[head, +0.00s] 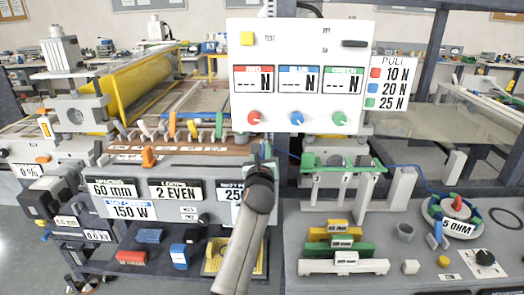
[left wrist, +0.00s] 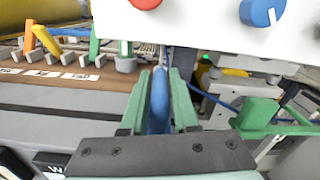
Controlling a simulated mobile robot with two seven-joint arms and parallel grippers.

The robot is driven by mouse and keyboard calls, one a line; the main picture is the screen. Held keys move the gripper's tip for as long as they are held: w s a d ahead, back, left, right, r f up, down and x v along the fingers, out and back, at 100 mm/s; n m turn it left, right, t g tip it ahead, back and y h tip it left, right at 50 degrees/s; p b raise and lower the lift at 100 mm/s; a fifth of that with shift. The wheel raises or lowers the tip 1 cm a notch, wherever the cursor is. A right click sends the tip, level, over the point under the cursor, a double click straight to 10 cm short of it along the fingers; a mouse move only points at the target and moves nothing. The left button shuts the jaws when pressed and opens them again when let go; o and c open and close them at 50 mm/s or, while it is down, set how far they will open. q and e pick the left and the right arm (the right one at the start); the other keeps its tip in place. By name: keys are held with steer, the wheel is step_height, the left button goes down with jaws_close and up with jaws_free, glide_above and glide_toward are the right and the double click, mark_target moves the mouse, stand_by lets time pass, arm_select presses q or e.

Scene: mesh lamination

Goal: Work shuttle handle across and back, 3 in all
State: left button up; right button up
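My left gripper (head: 262,160) reaches up from below in the head view, at the right end of the brown strip with the coloured levers. In the left wrist view its green fingers (left wrist: 159,95) stand on both sides of a slim blue upright handle (left wrist: 160,92). The blue piece fills the gap, so the fingers look shut on it. My arm and fingers hide most of this handle in the head view. An orange block (head: 148,157) sits on the rail left of the gripper. I cannot tell from markings which piece is the shuttle handle. My right gripper is out of view.
A white panel (head: 300,105) with three displays and knobs hangs just above the gripper. A green rack (head: 342,163) on white legs stands close right. A blue cable (head: 408,175) runs right. Coloured blocks (head: 335,248) and a round coil (head: 455,215) fill the front right.

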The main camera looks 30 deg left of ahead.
arm_select(q)
jaws_close()
stand_by(1.0)
